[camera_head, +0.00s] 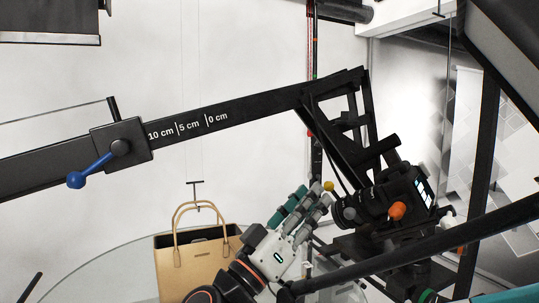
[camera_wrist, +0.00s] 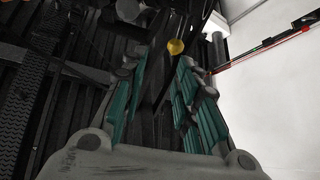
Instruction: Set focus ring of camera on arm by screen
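A black camera (camera_head: 375,203) with a lit screen on its back is mounted at the end of the black arm, right of centre in the head view. An orange knob (camera_head: 397,210) sits at its side. A small yellow ball knob (camera_head: 328,186) shows left of the camera, close to my fingertips. My gripper (camera_head: 312,197) points up toward it from below left. In the wrist view the yellow knob (camera_wrist: 176,46) appears between and beyond the fingertips of my gripper (camera_wrist: 164,62). The teal-padded fingers are apart with nothing seen held. I cannot make out the focus ring clearly.
The black arm (camera_head: 255,110) carries a "10 cm, 5 cm, 0 cm" scale and a clamp with a blue-knobbed lever (camera_head: 76,180). A tan handbag (camera_head: 190,265) stands on the round glass turntable (camera_head: 110,270), left of my gripper. A black bar (camera_head: 430,243) crosses at lower right.

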